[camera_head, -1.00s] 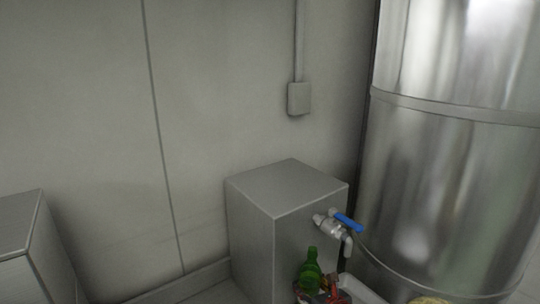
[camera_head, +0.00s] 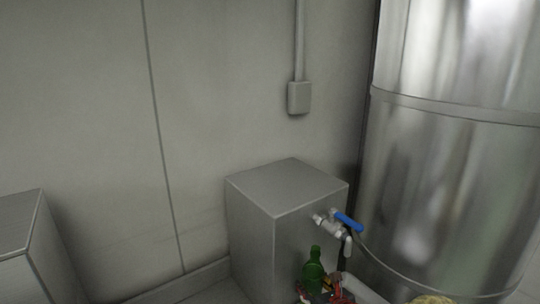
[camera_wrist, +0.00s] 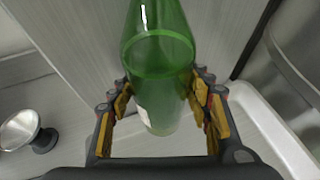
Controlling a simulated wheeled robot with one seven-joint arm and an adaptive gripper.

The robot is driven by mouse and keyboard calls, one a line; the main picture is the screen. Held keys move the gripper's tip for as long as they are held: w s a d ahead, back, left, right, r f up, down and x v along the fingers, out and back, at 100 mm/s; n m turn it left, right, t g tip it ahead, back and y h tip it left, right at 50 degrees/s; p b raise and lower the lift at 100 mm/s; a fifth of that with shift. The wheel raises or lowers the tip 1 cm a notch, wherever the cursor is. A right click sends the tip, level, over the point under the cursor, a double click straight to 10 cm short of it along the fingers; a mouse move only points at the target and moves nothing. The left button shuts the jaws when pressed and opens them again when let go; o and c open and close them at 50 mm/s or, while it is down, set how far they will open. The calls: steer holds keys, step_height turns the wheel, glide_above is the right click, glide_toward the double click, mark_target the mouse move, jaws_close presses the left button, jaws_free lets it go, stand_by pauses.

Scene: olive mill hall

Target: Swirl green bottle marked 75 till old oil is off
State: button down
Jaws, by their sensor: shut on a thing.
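A green glass bottle (camera_head: 313,275) stands roughly upright in front of the grey metal box, below and left of the tap, in the head view. In the wrist view the bottle (camera_wrist: 160,55) fills the upper middle, with a curved line across its body that may be a liquid level. A pale patch shows low on it, but no number can be read. My gripper (camera_wrist: 160,108) is shut around the bottle, with yellow-padded fingers on both sides. In the head view my gripper is partly cut off by the lower edge.
A tap with a blue lever (camera_head: 347,222) sticks out of the grey metal box (camera_head: 290,190). A large steel tank (camera_head: 450,170) stands at the right. A white tray or basin (camera_wrist: 268,128) lies right of the bottle. A metal knob-like object (camera_wrist: 20,128) is at left.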

steer(key=shift+a+r, duration=0.1)
steer(key=shift+a, duration=0.45)
steer(key=d, duration=0.8)
steer(key=a, duration=0.8)
steer(key=d, duration=0.7)
steer(key=shift+d, duration=0.3)
